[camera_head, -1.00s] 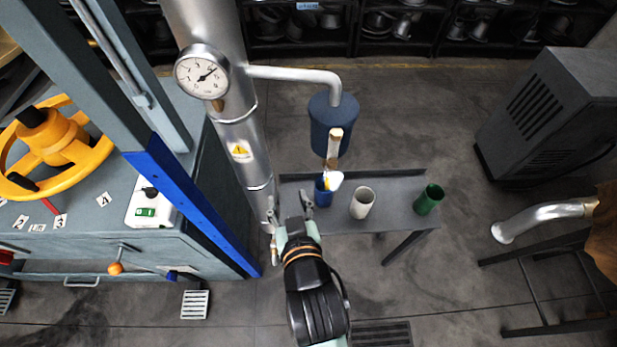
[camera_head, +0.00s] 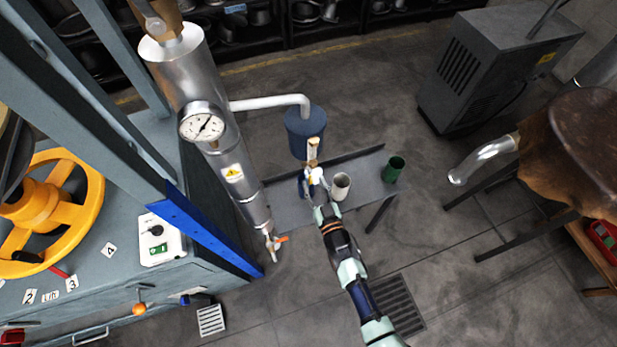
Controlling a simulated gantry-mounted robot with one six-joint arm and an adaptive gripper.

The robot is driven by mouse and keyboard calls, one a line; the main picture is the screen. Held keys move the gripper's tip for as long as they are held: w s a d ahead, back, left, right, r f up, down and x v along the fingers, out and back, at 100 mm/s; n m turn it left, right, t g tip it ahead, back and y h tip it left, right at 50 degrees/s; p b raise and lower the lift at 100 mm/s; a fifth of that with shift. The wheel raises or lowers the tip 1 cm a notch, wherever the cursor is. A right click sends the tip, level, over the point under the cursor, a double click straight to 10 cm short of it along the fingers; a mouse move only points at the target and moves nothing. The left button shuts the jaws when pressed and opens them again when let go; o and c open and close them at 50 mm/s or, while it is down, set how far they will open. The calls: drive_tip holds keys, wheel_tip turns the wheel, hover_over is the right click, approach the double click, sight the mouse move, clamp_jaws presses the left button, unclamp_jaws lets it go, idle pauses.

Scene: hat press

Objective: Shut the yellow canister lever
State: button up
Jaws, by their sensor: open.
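The blue canister (camera_head: 305,131) hangs from a bent white pipe beside the tall metal column. A pale brass-coloured outlet (camera_head: 313,150) points down from it, with a white piece below. A small yellow part (camera_head: 309,181), apparently the lever, shows just under the outlet, mostly hidden by my gripper. My gripper (camera_head: 315,184) is open at this spot, over the bench and in front of the outlet. I cannot tell whether a finger touches the lever, or the lever's angle.
The grey bench (camera_head: 365,180) carries a white cup (camera_head: 340,186) and a green cup (camera_head: 393,169). A blue cup is mostly hidden by my gripper. The metal column (camera_head: 215,130) with a gauge (camera_head: 202,124) and an orange-handled tap (camera_head: 277,241) stands to the left.

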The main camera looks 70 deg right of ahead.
sight(311, 180)
drive_tip(key=x, duration=0.3)
drive_tip(key=shift+w+d, duration=0.1)
drive_tip(key=shift+w, duration=0.05)
drive_tip(key=shift+c, duration=0.2)
clamp_jaws()
